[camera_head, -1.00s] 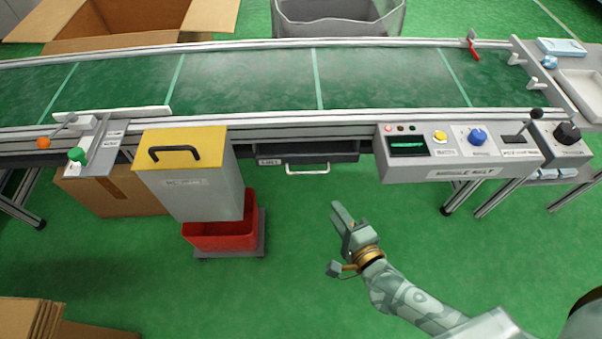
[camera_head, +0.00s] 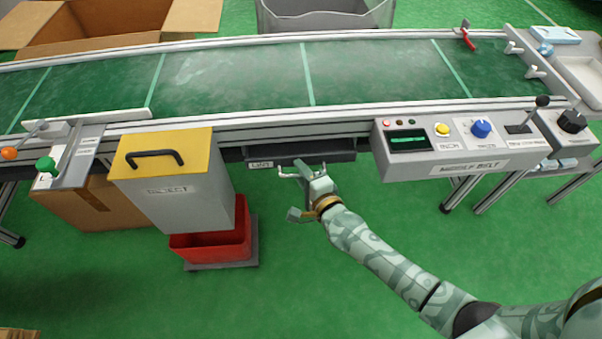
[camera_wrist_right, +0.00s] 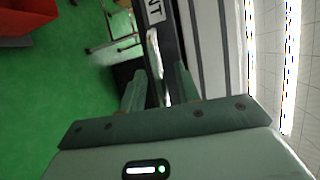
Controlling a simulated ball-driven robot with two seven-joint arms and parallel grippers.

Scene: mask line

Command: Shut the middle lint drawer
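The lint drawer (camera_head: 330,158) is a dark tray under the conveyor, with a white "LINT" label on its left. It sticks out a little from below the belt frame. Its pale handle (camera_head: 287,174) is partly hidden by my right gripper (camera_head: 302,168). My left gripper is not in view.
A grey reject box with a yellow lid (camera_head: 170,155) and a red bin (camera_head: 210,245) stand left of the drawer. The control panel (camera_head: 450,150) juts out to the right. The conveyor (camera_head: 235,80) runs above. Green floor below is clear.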

